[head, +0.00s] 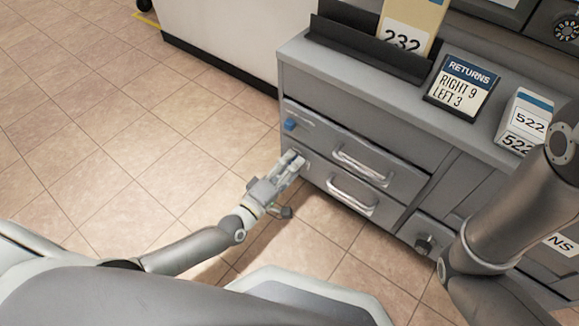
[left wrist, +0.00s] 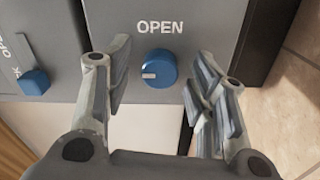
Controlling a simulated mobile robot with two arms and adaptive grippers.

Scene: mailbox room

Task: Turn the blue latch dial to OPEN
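A round blue latch dial (left wrist: 158,69) sits on a grey front panel in the left wrist view. The word OPEN is printed above it, and its short white mark is on its left side. My left gripper (head: 295,160) is open, with its fingers on either side of the dial and a visible gap to each. In the head view this gripper is at the lower left of the cabinet's drawer front and hides the dial there. My right gripper is not in view; only my right arm shows.
The grey cabinet (head: 330,60) has drawers with metal handles (head: 352,195) and a dark knob (head: 425,244) lower right. A RETURNS sign (head: 462,88) and parcels numbered 232 (head: 408,30) and 522 (head: 524,122) stand on top. Tiled floor at left is clear.

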